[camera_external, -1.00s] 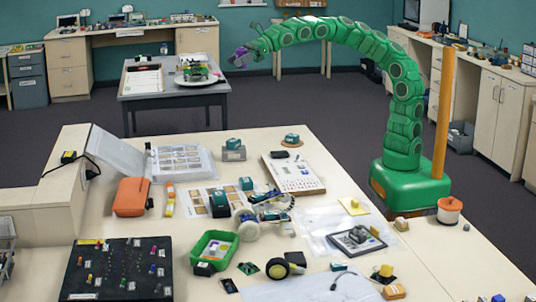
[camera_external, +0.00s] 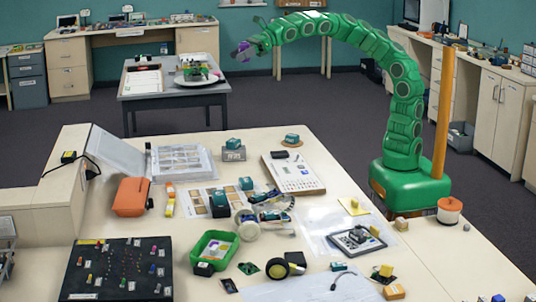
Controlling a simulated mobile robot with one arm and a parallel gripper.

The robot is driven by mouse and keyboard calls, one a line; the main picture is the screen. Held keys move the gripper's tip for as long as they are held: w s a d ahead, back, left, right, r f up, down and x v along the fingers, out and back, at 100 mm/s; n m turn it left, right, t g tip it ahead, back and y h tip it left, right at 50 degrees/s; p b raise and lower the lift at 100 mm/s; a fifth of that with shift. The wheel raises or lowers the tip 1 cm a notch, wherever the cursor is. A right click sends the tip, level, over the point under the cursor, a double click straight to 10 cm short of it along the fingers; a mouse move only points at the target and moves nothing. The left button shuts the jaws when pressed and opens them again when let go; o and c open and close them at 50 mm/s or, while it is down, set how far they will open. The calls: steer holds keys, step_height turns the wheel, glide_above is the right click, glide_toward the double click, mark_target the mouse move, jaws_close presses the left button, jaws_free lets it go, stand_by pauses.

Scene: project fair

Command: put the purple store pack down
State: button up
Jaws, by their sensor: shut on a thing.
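The purple store pack (camera_external: 243,52) is small in the external view, held in the air at the tip of my green arm. My gripper (camera_external: 252,47) is shut on it, high above the far edge of the big pale table (camera_external: 330,180). The pack appears tilted. The jaws cover part of it, and its finer shape is too small to make out.
Below are teal blocks (camera_external: 292,139), a white board (camera_external: 293,173), an orange case (camera_external: 131,196), a green tray (camera_external: 214,250) and a black pegboard (camera_external: 118,268). A grey table (camera_external: 175,95) stands behind. Bare tabletop shows at the far middle and right front.

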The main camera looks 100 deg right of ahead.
steer(key=s+a+f+m+h, duration=0.35)
steer(key=s+a, duration=0.65)
steer(key=a, duration=0.5)
steer(key=s+a+r+m+g+h, duration=0.25)
steer(key=s+m+h, duration=0.2)
steer(key=s, duration=0.55)
steer(key=s+a+r+m+g+h, duration=0.1)
steer(key=s+a+m+h, duration=0.4)
steer(key=s, duration=0.6)
glide_above(309, 203)
steer(key=s, duration=0.2)
steer(key=shift+n+h, duration=0.3)
steer(key=f, duration=2.6)
steer(key=d+f, duration=0.1)
steer(key=f, duration=1.2)
steer(key=shift+w+f, duration=0.15)
steer(key=shift+w, duration=0.1)
steer(key=shift+w+a+f, duration=0.45)
steer(key=shift+w+f, duration=0.2)
steer(key=shift+f, duration=0.1)
steer(key=shift+w+f, duration=0.15)
steer(key=shift+f, duration=1.55)
steer(key=shift+f, duration=0.15)
